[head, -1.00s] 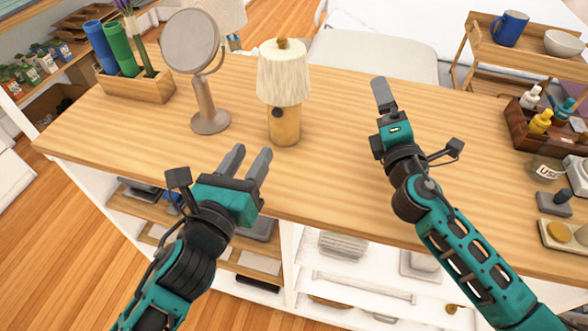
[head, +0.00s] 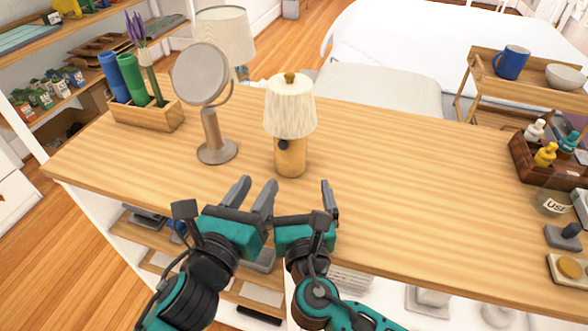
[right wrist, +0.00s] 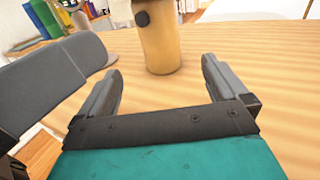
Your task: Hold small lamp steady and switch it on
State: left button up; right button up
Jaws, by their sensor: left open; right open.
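The small lamp (head: 290,120) stands upright on the wooden table, with a cream pleated shade and a yellow-tan base. A dark round knob (head: 283,145) sits on the base just under the shade, and it also shows in the right wrist view (right wrist: 142,18). My left gripper (head: 255,192) is open and empty at the table's front edge, in front of the lamp and a little left. My right gripper (head: 302,193) is open and empty beside it, in front of the lamp. In the right wrist view its fingers (right wrist: 162,82) point toward the lamp base (right wrist: 160,45), apart from it.
A round mirror on a stand (head: 203,75) is left of the lamp. A wooden planter box (head: 147,112) with tubes and flowers is farther left. A dark tray (head: 530,160) with bottles is at the right. The table (head: 420,170) right of the lamp is clear.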

aim_at(292, 161)
jog(key=w, duration=0.7)
jog(key=w+a, duration=0.1)
jog(key=w, duration=0.3)
jog(key=c, duration=1.3)
pick_arm(q)
grip_shut()
pick_arm(e)
jog(key=shift+c, duration=0.5)
dwell(0.5)
